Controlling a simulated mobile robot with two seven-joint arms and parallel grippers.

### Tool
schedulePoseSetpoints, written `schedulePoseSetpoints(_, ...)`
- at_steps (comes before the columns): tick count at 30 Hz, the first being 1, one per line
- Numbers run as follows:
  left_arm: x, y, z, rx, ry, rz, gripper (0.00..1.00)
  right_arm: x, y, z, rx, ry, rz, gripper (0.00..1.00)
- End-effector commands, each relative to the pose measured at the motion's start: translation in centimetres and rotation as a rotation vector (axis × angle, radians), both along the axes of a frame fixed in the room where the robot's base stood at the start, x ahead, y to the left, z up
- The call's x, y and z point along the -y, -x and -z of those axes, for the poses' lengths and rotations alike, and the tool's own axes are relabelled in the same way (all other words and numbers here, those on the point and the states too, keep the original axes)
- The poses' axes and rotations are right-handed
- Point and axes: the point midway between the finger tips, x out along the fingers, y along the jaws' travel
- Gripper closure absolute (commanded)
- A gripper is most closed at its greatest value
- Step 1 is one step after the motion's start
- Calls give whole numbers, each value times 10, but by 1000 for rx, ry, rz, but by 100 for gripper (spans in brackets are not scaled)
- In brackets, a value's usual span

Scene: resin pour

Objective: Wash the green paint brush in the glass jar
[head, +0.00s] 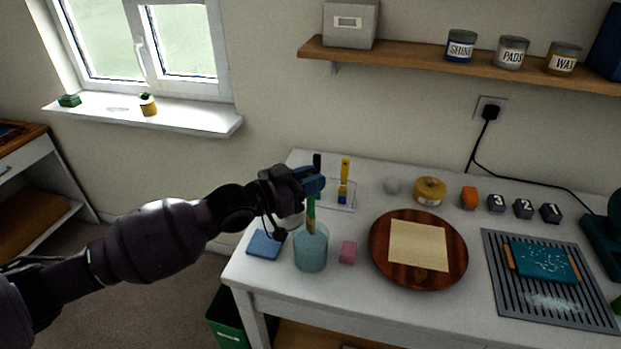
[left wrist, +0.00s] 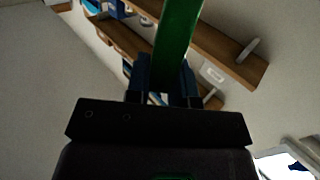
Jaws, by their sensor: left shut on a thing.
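The glass jar (head: 311,254), pale blue and see-through, stands near the left front of the white table. My left gripper (head: 312,184) is above the jar and shut on the green paint brush (head: 311,212). The brush hangs roughly upright, with its lower part at or inside the jar's mouth; how deep its tip reaches is hard to tell. In the left wrist view the green handle (left wrist: 178,32) runs up between the blue fingers of the gripper (left wrist: 168,82). My right gripper is not in view.
A blue pad (head: 265,244) lies left of the jar and a pink block (head: 348,252) right of it. Behind is a rack (head: 343,203) with a yellow-handled brush (head: 345,170). A round wooden board (head: 378,262) and slotted grey tray (head: 497,268) fill the right.

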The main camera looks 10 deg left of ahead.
Motion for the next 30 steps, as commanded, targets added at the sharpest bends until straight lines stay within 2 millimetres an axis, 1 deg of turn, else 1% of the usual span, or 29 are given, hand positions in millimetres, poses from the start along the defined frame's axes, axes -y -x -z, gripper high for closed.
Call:
schedulePoseSetpoints(17,0,0,-2,0,0,0,100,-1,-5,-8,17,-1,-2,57)
schedulePoseSetpoints(25,0,0,-23,-1,-1,-1,100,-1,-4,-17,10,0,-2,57)
schedulePoseSetpoints(30,0,0,-35,1,-1,0,100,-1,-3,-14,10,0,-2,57)
